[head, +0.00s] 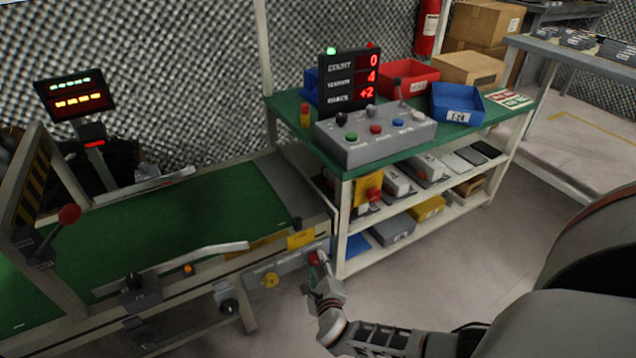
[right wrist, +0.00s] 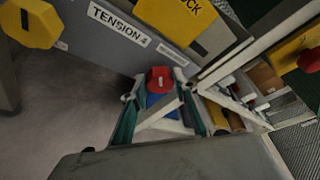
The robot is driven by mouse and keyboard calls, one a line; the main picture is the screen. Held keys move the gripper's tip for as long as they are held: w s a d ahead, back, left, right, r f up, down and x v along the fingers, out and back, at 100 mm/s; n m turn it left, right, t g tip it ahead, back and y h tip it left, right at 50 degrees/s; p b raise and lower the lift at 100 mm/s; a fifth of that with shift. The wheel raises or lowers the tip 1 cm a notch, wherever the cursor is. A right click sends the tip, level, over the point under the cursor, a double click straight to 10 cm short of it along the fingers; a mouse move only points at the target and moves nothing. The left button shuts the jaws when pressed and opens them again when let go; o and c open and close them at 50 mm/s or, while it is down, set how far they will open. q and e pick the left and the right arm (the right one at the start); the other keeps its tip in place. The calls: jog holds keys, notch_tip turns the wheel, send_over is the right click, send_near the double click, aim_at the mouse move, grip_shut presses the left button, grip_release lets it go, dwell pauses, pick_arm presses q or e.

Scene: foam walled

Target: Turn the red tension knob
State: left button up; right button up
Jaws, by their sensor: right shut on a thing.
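The red tension knob (head: 314,258) sits at the right end of the grey panel along the conveyor's front side. It also shows in the right wrist view (right wrist: 160,78), below and right of the TENSION label (right wrist: 118,23). My right gripper (head: 318,270) is at the knob, its fingers shut on it. In the right wrist view the teal-sided fingers reach toward the knob from both sides; the exact contact is hard to see. How far the knob is turned cannot be told. My left gripper is not in view.
A yellow knob (head: 270,280) and a black knob (head: 229,305) are left along the conveyor front. The green conveyor belt (head: 180,215) lies behind. A bench with a grey control box (head: 375,145) and shelves stands close right of the knob. Open floor (head: 460,265) lies further right.

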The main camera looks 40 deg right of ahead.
jog(key=shift+s+f+n+h, duration=0.1)
jog(key=shift+f+n+h, duration=0.2)
jog(key=shift+n, duration=0.4)
jog(key=shift+n+t+h+b, duration=0.3)
jog(key=shift+n+h+b, duration=0.25)
jog(key=shift+n, duration=0.45)
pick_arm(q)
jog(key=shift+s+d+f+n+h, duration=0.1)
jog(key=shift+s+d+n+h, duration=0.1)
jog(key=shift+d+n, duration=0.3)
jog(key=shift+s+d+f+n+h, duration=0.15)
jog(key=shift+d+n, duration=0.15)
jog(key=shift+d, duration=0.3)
pick_arm(e)
jog(key=shift+n, duration=0.3)
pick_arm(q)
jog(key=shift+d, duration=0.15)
pick_arm(e)
jog(key=shift+r, duration=0.1)
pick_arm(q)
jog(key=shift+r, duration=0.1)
pick_arm(e)
jog(key=o, duration=1.1)
